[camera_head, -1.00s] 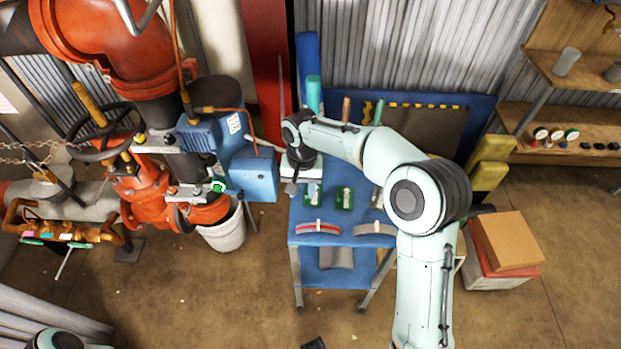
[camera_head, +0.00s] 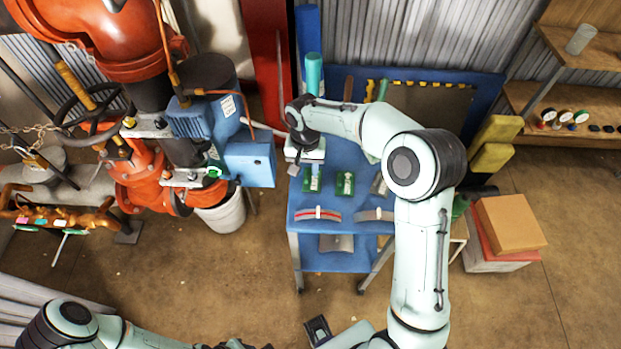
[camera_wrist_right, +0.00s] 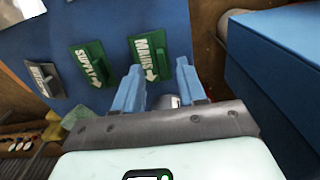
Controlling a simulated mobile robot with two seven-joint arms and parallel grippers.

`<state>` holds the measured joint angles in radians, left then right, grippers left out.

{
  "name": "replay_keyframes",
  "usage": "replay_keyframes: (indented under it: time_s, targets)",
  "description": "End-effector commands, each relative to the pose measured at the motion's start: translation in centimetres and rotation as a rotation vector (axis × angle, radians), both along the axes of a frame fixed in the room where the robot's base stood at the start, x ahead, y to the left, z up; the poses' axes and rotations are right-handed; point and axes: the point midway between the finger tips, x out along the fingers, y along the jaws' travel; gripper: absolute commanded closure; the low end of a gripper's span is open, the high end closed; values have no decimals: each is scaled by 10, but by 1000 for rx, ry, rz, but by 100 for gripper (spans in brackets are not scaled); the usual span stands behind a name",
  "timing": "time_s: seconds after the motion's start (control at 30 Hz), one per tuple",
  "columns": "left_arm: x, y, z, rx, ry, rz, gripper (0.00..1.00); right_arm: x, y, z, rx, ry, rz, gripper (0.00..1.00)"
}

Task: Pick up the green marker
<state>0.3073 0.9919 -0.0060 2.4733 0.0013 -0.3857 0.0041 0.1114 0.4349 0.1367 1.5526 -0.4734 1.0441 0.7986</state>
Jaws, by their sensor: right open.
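Two flat green plates with white lettering and arrows lie on the blue table (camera_head: 325,240). One reads MAINS (camera_wrist_right: 150,57) and the other SUPPLY (camera_wrist_right: 88,63) in the right wrist view. In the head view they are the left green plate (camera_head: 312,179) and the right green plate (camera_head: 345,183). I cannot tell which is the green marker. My right gripper (camera_head: 293,168) is over the table's left edge, beside the left plate. Its blue fingers (camera_wrist_right: 160,92) are open, with the MAINS plate just beyond them and nothing held.
A grey lettered plate (camera_wrist_right: 44,79) lies beyond SUPPLY. Curved red-striped (camera_head: 318,214) and grey (camera_head: 374,215) pieces lie at the table front. Red pipework with a blue box (camera_head: 249,163) stands close left. Boxes (camera_head: 510,222) stand at right. Floor before the table is open.

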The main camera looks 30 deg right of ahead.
Motion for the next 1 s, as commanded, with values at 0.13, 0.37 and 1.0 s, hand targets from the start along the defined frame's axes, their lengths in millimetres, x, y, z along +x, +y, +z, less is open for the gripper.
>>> replay_keyframes:
  time_s: [0.13, 0.37, 1.0]
  targets:
    - [1, 0, 1, 0, -1, -1, 65, 0, 0, -24, 2, 5, 0, 60]
    - [1, 0, 1, 0, -1, -1, 65, 1, 0, -47, 1, 2, 0, 60]
    - [1, 0, 1, 0, -1, 0, 65, 1, 0, -46, 1, 1, 0, 100]
